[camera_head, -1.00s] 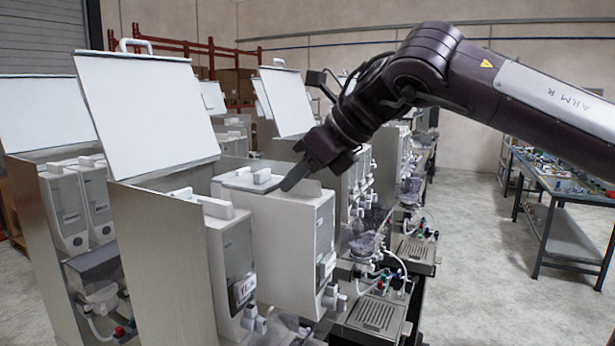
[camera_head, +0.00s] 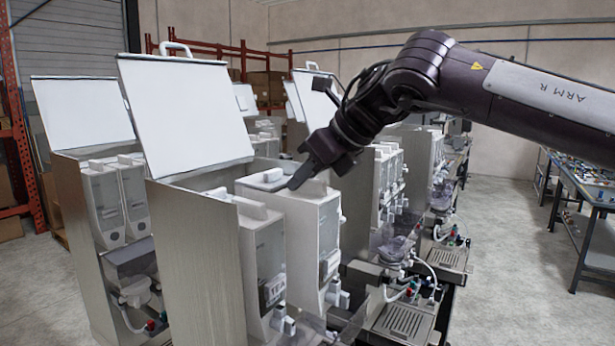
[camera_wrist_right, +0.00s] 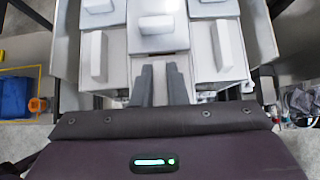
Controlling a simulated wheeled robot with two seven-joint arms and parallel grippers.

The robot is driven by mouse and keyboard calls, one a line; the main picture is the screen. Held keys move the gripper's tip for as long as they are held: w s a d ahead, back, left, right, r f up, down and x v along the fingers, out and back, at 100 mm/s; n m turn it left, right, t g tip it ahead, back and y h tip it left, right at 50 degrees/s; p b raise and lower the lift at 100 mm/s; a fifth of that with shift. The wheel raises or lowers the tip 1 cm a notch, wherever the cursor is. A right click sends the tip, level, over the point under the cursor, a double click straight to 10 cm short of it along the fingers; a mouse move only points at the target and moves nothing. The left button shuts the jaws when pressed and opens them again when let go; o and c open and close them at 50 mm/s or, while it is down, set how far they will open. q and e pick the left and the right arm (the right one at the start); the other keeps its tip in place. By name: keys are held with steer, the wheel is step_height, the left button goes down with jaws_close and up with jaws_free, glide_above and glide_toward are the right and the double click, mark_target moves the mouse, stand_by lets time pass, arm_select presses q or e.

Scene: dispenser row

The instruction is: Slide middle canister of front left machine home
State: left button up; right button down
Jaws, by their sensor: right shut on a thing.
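The front left machine (camera_head: 195,240) stands near left of centre in the head view, its white lid (camera_head: 185,110) raised. The middle canister (camera_head: 305,225) is a white upright box with a raised grip on top and a nozzle low on its front. It still sticks out a little past the near canister (camera_head: 258,260) beside it. My right gripper (camera_head: 297,182) is shut on the middle canister at its top front. In the right wrist view, the gripper fingers (camera_wrist_right: 162,85) reach to the middle canister (camera_wrist_right: 157,38), between two neighbours. My left gripper is not in view.
Another open-lidded machine (camera_head: 75,200) stands to the left, and more machines (camera_head: 370,190) stand behind. Drip trays (camera_head: 400,320) and tubing lie below the canister fronts. A workbench (camera_head: 585,200) is at right, with clear floor (camera_head: 505,240) between.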

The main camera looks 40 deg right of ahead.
steer(key=shift+x, duration=1.05)
steer(key=shift+f+b, duration=0.4)
steer(key=shift+f, duration=0.05)
steer(key=c, duration=1.4)
jaws_free()
steer(key=shift+s, duration=0.15)
steer(key=shift+o, duration=0.2)
steer(key=shift+f, duration=0.15)
